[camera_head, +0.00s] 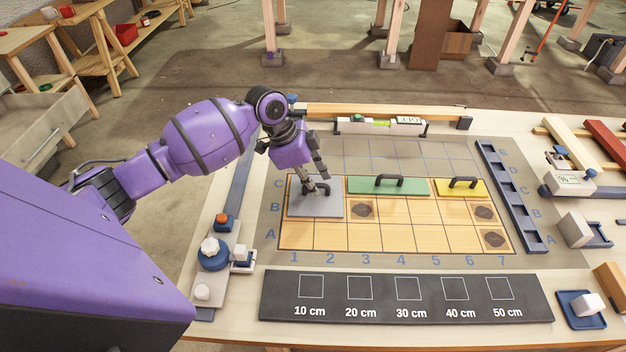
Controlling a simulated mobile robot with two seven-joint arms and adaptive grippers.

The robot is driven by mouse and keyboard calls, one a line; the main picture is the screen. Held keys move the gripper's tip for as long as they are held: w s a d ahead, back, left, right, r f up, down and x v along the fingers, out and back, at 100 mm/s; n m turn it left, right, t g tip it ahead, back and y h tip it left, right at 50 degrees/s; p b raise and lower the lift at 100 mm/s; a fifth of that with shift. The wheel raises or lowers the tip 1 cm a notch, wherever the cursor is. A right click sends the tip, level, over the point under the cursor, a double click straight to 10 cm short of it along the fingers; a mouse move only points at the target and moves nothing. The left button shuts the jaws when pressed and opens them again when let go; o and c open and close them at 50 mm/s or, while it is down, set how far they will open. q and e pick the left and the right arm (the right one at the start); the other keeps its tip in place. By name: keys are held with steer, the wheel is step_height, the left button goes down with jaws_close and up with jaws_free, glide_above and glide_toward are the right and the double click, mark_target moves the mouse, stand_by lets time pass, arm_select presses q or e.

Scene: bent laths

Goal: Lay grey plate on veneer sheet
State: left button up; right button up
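The grey plate (302,207) appears to lie flat on the veneer sheet (325,237), over columns 1 and 2 and rows B and C at its left end. The plate has a dark bow handle. My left gripper (317,187) points down at this handle, its fingertips at or around it. I cannot tell whether the fingers are closed on the handle. My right gripper is not in view.
A green plate (361,187) and a yellow plate (449,191), each with a dark handle, lie along the sheet's back edge. Dark knots (362,210) mark the sheet. A black strip (405,310) with distances lies in front. A blue slotted rail (510,198) stands right.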

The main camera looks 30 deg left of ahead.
arm_select(q)
steer(key=v, duration=1.2)
